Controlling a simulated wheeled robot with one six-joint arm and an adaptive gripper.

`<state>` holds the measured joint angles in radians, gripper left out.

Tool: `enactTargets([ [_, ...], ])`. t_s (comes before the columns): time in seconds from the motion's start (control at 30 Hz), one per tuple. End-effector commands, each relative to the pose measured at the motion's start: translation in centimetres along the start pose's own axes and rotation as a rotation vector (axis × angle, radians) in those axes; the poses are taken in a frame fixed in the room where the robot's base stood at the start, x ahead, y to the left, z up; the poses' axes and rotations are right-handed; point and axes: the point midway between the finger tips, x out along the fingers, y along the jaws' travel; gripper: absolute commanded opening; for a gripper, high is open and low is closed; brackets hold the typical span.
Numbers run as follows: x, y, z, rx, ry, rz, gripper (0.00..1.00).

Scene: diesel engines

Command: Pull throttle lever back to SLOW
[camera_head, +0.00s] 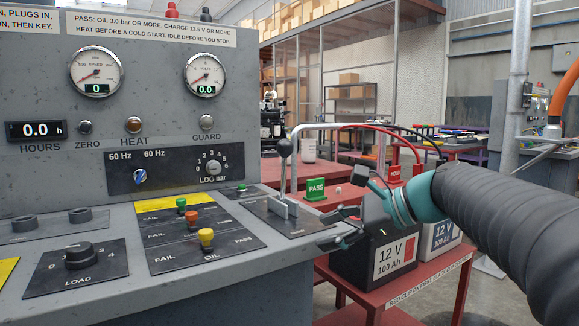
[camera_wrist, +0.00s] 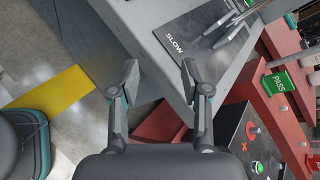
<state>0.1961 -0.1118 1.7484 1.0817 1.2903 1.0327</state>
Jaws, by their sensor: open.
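The throttle lever (camera_head: 283,178) is a grey rod with a black ball knob, standing near upright from a slotted base on the dark throttle plate (camera_head: 312,224) at the console's right end. In the wrist view the plate bears the word SLOW (camera_wrist: 174,43) near its corner, and metal lever parts (camera_wrist: 226,28) show at the top right, partly cut off by the frame. My gripper (camera_head: 345,208) is to the right of the lever and apart from it. In the wrist view my gripper (camera_wrist: 159,76) is open and empty, its fingertips by the console edge.
Below and right of the plate, a red trolley (camera_head: 385,294) carries 12 V batteries (camera_head: 374,258) with red cables. A green PASS sign (camera_head: 315,190) stands behind the lever. Coloured toggles (camera_head: 206,238) and a LOAD knob (camera_head: 81,256) sit left on the console.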

Motion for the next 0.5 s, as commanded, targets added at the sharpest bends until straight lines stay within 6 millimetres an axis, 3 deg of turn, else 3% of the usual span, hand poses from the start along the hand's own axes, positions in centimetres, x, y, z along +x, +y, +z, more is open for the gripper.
enactTargets([
  [0.03,-0.1,-2.7,0.1,0.098,-0.073,-0.028,0.47],
  [0.1,-0.6,-6.0,0.8,0.222,-0.179,-0.058,0.47],
  [0.2,-1.6,-9.6,1.4,0.360,-0.311,-0.076,0.47],
  [0.33,-2.7,-12.6,1.8,0.471,-0.431,-0.081,0.47],
  [0.5,-3.2,-14.1,2.2,0.523,-0.494,-0.078,0.47],
])
